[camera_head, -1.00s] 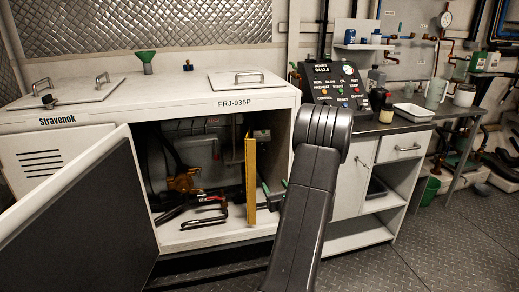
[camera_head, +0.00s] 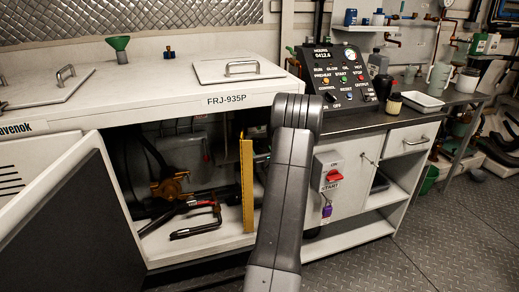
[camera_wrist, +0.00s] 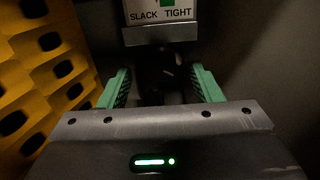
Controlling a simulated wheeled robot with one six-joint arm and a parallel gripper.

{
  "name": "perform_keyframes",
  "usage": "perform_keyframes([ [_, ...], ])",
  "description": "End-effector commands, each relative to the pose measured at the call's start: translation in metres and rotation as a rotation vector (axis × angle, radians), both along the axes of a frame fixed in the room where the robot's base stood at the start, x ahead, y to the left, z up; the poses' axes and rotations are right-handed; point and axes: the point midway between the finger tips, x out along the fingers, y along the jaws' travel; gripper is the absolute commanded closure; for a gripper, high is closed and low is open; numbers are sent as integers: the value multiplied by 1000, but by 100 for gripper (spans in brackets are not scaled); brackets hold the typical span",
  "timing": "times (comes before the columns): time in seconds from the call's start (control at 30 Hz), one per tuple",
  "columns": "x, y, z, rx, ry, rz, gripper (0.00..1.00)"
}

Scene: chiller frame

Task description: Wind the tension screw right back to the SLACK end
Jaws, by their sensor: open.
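A white plate lettered SLACK and TIGHT (camera_wrist: 143,16) is at the top of the wrist view, cut off by the frame edge. Part of a green mark shows on it, above the lettering and between the two words. Below the plate is a dark, shadowed part (camera_wrist: 172,74), perhaps the tension screw head; its shape is unclear. My gripper (camera_wrist: 160,86) is open, its two green fingers one on each side of this dark part. I cannot tell whether either finger touches it. In the head view my arm hides the gripper and the screw.
A yellow perforated panel (camera_wrist: 38,62) stands close on the left in the wrist view; the head view shows its edge (camera_head: 247,185). The cabinet door (camera_head: 75,215) hangs open. A clamp-like tool (camera_head: 197,229) lies on the cabinet floor. A red switch (camera_head: 332,175) is right of my arm.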

Motion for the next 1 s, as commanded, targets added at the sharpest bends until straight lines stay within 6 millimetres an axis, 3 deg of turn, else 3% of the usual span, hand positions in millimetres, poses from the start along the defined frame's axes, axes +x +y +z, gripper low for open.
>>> perform_keyframes([
  [0.2,19,6,0,0,0,0,41],
  [0.53,21,7,0,0,1,-1,41],
  [0.77,21,6,0,0,1,-1,85],
  [1.0,21,7,-2,-17,-6,-1,85],
])
